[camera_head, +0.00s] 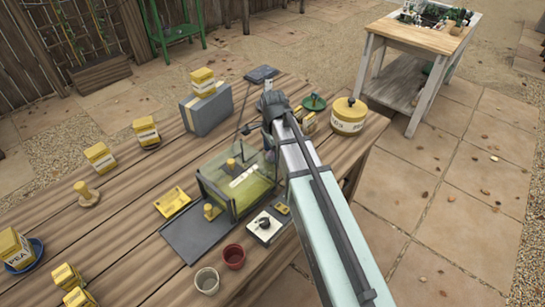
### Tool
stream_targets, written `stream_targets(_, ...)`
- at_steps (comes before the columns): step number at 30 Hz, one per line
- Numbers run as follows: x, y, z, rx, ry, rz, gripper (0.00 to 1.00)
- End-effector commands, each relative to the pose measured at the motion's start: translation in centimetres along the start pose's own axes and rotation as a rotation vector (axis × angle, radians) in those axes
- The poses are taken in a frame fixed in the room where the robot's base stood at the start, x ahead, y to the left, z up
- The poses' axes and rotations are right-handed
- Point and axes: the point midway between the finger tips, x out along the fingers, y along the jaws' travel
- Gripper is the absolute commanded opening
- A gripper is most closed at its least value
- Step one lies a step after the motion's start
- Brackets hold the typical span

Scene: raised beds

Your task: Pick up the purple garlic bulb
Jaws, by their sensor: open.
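My arm reaches from the lower right over the plank table (130,225). My gripper (256,140) is at its far end, above the back of a clear-sided case (215,185) with a green floor. The gripper is small and partly hidden by my arm. It is open, and I see nothing held in it.
Yellow seed boxes (101,157) stand along the left. A grey case (207,110) stands behind the clear-sided one. A round yellow tin (348,115) is right of my arm. Red (234,257) and grey (207,280) pots are at the front. A potting bench (415,60) stands beyond.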

Motion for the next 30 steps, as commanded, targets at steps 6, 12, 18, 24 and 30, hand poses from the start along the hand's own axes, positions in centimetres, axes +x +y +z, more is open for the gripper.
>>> stream_targets(6, 0.59, -0.01, 0.0, 0.0, 0.0, -0.001, 0.83)
stream_targets(12, 0.56, -0.01, 0.0, 0.0, 0.0, -0.001, 0.74)
stream_targets(18, 0.56, -0.01, 0.01, 0.0, 0.0, -0.001, 0.55)
stream_targets(24, 0.55, -0.01, 0.0, 0.0, 0.0, -0.001, 0.35)
stream_targets(30, 0.55, -0.01, 0.01, 0.0, 0.0, -0.001, 0.24)
